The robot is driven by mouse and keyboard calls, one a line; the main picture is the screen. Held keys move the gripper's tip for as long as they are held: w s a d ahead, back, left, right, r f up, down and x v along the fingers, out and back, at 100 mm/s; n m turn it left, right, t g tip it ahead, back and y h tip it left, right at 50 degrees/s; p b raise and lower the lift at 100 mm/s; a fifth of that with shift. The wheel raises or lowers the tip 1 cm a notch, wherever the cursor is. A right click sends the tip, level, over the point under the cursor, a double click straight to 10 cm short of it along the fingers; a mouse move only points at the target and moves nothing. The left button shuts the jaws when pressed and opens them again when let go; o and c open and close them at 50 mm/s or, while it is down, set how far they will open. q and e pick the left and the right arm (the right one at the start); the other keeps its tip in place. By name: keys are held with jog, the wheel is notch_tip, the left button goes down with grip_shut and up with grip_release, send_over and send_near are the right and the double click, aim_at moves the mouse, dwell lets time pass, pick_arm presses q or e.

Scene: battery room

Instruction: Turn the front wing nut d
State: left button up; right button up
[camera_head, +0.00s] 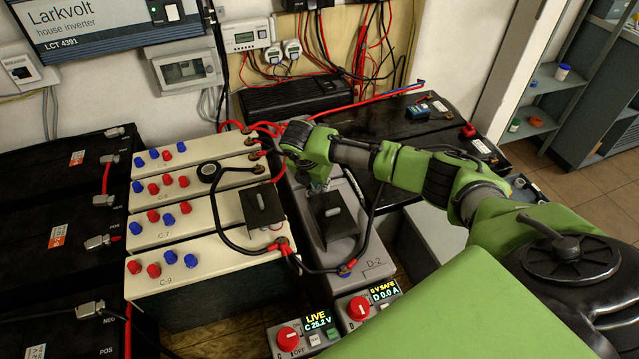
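The grey battery marked D-2 (372,256) stands right of the cream batteries. A black cover with a handle (334,215) sits on the battery's middle. My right gripper (319,186) points down over the rear part of this battery, behind the cover and well away from the front terminal. Its fingertips are mostly hidden, so their opening is unclear. My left gripper is not in view.
Cream batteries (200,244) with red and blue caps stand at left, joined by red and black cables. A second black cover (262,206) stands on them. Two switch boxes (305,335) (368,304) at the front show "LIVE C 25.2 V" and "D 0.0 A".

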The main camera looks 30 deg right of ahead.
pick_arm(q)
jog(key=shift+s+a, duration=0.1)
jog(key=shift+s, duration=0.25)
pick_arm(e)
grip_shut()
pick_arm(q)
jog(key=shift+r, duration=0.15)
pick_arm(e)
jog(key=shift+a+r+m+g+p, duration=0.15)
jog(key=shift+m+g+p, duration=0.25)
jog(key=shift+m+p, duration=0.5)
jog(key=shift+w+m+g+p, duration=0.1)
jog(key=shift+m+g+p, duration=0.2)
jog(key=shift+m+p, duration=0.3)
jog(key=m+g, duration=0.1)
jog(key=m, duration=0.1)
jog(key=shift+w+m, duration=0.15)
jog(key=shift+m, duration=0.15)
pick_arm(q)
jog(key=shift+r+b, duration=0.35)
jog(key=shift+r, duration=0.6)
pick_arm(e)
jog(key=shift+w+m+g, duration=0.1)
jog(key=shift+m+g, duration=0.4)
jog(key=shift+m, duration=1)
